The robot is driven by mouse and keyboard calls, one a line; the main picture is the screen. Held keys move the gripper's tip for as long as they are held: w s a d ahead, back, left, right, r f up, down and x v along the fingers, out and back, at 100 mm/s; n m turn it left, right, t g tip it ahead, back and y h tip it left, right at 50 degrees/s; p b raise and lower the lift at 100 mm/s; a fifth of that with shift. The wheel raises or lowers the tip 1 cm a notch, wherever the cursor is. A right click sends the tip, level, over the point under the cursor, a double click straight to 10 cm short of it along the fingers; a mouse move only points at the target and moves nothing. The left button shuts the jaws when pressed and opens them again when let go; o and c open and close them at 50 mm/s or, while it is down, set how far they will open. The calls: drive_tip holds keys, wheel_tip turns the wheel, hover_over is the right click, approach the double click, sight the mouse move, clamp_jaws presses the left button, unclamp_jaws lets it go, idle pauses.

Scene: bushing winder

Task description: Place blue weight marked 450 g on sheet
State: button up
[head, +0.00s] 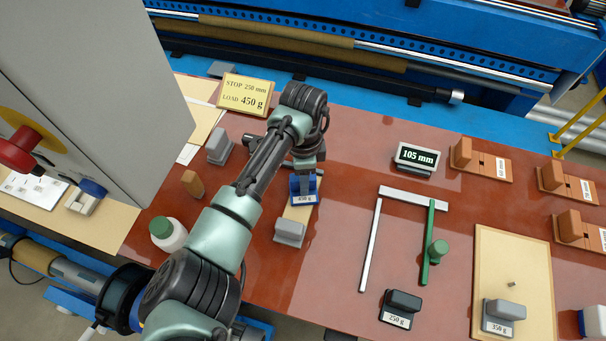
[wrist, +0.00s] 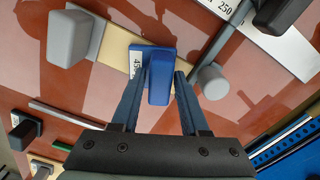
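The blue weight (head: 304,188) has a tall handle and a white label that reads 450 g in the head view. It stands at the far end of a narrow tan strip (head: 298,213) and also shows in the wrist view (wrist: 160,80). My gripper (wrist: 163,75) is lowered over it, one finger on each side of the handle. Narrow gaps seem to show between fingers and handle, so it looks open. A larger tan sheet (head: 487,262) lies at the right on the red-brown table, with a grey 350 g weight (head: 500,316) at its near end.
A grey weight (head: 289,232) stands on the strip's near end. A black 250 g weight (head: 400,308), a green rod with a knob (head: 431,250) and pale bars (head: 371,245) lie between strip and sheet. A 105 mm display (head: 417,158) stands behind. A sign (head: 246,94) reads LOAD 450 g.

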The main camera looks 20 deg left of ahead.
drive_tip(key=shift+o, duration=1)
wheel_tip(320, 180, up, 12)
drive_tip(key=b, duration=0.2)
drive_tip(key=w+d+r+n+t+h, duration=0.2)
drive_tip(key=w+d+r+t+h, duration=0.1)
drive_tip(key=w+d+r+t, duration=0.9)
drive_tip(key=s+d+r+n+t+h, duration=0.1)
drive_tip(key=d+r+t, duration=0.15)
drive_tip(key=r, duration=0.55)
drive_tip(key=s+d+r+n+t, duration=0.1)
drive_tip(key=s+d+r, duration=0.15)
drive_tip(key=r, duration=0.55)
drive_tip(key=s+a+r+n+t+y, duration=0.2)
drive_tip(key=s+r+t, duration=0.4)
drive_tip(key=s+r, duration=0.3)
drive_tip(key=s+a+r+n+t+y, duration=0.2)
drive_tip(key=s+a+r+n+t, duration=0.2)
drive_tip(key=s+r, duration=0.5)
wheel_tip(320, 180, up, 4)
drive_tip(key=n+t, duration=0.2)
drive_tip(key=n, duration=0.1)
drive_tip(key=shift+s+f, duration=0.15)
drive_tip(key=shift+s, duration=0.15)
